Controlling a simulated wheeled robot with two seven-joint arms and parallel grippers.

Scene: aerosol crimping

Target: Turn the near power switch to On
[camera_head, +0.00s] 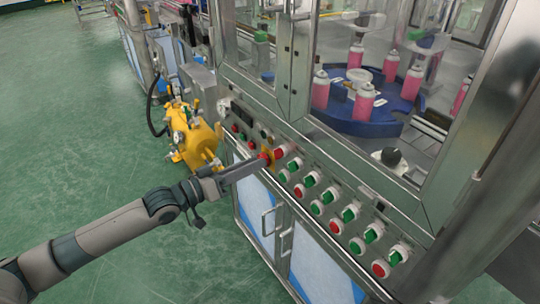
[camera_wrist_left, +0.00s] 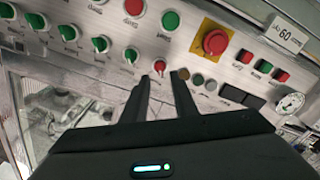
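The grey control panel (camera_head: 325,178) carries rows of round red and green buttons and green-handled rotary switches. My left gripper (camera_head: 262,161) reaches the panel's upper part from the left, beside the red emergency stop on its yellow plate. In the left wrist view the gripper (camera_wrist_left: 161,80) has its two dark fingers apart. A small red-handled switch (camera_wrist_left: 160,67) shows in the gap just beyond the fingertips; contact cannot be told. The red emergency stop (camera_wrist_left: 215,42) is to its right there. Labels are too small to read, so I cannot tell the switch's setting. My right gripper is not in view.
Green rotary switches (camera_wrist_left: 101,44) stand left of the fingers in the left wrist view. Above the panel, a glass cabinet holds a blue turntable (camera_head: 357,126) with pink cans. The green floor (camera_head: 90,120) is clear at left.

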